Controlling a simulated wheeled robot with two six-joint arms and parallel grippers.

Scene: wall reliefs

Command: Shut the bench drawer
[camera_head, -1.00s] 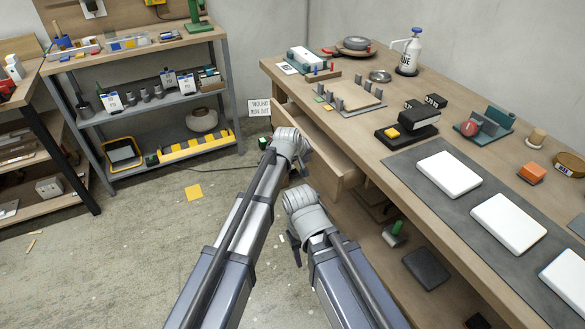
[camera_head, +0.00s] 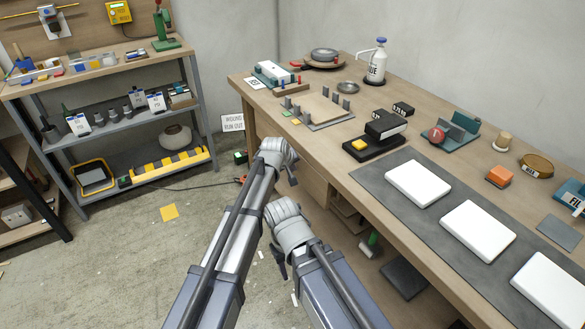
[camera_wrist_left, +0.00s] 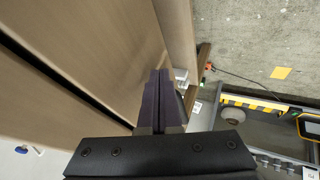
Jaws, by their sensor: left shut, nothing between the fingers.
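The bench drawer (camera_head: 313,186) is a light wooden front under the bench top. It looks flush or nearly flush with the bench's front, and no drawer interior shows. In the left wrist view its broad wooden face (camera_wrist_left: 110,55) fills the upper left, with a dark gap along the bench top edge. My left gripper (camera_head: 292,177) is beside the drawer front; its dark fingers (camera_wrist_left: 158,88) are shut and empty, close to the wood. Whether they touch it I cannot tell. My right gripper (camera_head: 279,265) hangs lower, in front of the bench, and its fingers are unclear.
The bench top (camera_head: 260,102) holds a white bottle (camera_head: 376,67), a grey mat with white slabs (camera_head: 417,183) and small fixtures. A lower shelf holds a dark block (camera_head: 404,278). A metal shelf unit (camera_head: 125,125) stands at the left. The floor between is mostly clear, with a yellow square (camera_head: 169,212).

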